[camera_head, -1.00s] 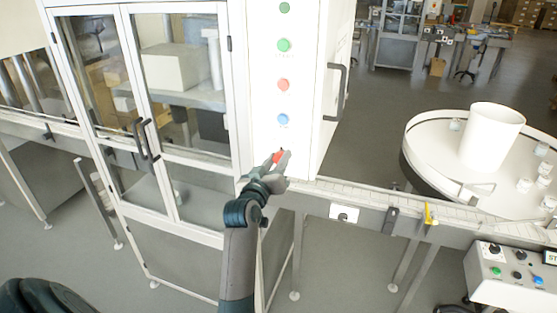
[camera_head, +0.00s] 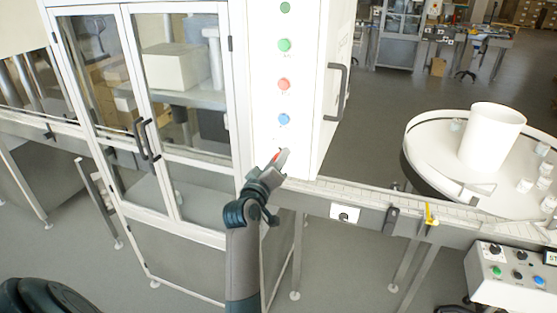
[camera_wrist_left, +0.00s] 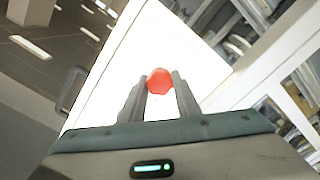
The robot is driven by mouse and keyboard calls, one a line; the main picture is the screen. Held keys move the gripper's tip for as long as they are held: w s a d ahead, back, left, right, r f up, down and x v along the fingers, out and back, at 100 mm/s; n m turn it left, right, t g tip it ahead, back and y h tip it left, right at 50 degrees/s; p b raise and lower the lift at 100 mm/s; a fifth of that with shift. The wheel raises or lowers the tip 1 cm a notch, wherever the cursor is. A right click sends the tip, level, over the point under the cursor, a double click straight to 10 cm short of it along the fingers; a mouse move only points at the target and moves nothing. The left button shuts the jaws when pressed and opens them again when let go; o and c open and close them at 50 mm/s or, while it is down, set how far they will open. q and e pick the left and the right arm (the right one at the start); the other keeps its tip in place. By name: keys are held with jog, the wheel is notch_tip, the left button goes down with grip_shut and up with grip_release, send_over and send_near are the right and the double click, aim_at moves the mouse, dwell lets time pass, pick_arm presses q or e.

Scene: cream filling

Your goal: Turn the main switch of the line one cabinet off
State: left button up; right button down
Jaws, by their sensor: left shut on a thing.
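The main switch is a red knob (camera_wrist_left: 159,81) on the white front of the cabinet (camera_head: 262,75), below the column of buttons. In the head view only a small red part of the switch (camera_head: 275,156) shows, as my gripper covers the rest. My left gripper (camera_head: 280,158) is at the switch. In the left wrist view its two fingers (camera_wrist_left: 160,88) are on both sides of the red knob, shut on it. My right gripper is not in view.
Above the switch are a blue button (camera_head: 284,119), a red button (camera_head: 284,84) and green lights or buttons (camera_head: 285,45). Glass doors (camera_head: 180,100) stand to the left. A conveyor (camera_head: 400,210) and a round white table (camera_head: 440,125) are at the right, with a control box (camera_head: 512,275) in front.

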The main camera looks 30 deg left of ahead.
pick_arm(q)
jog(key=o, duration=1)
jog(key=shift+o, duration=0.2)
jog(key=shift+s, duration=0.1)
jog(key=b+v, duration=0.3)
jog(key=v, duration=1.4)
jog(key=shift+d, duration=0.1)
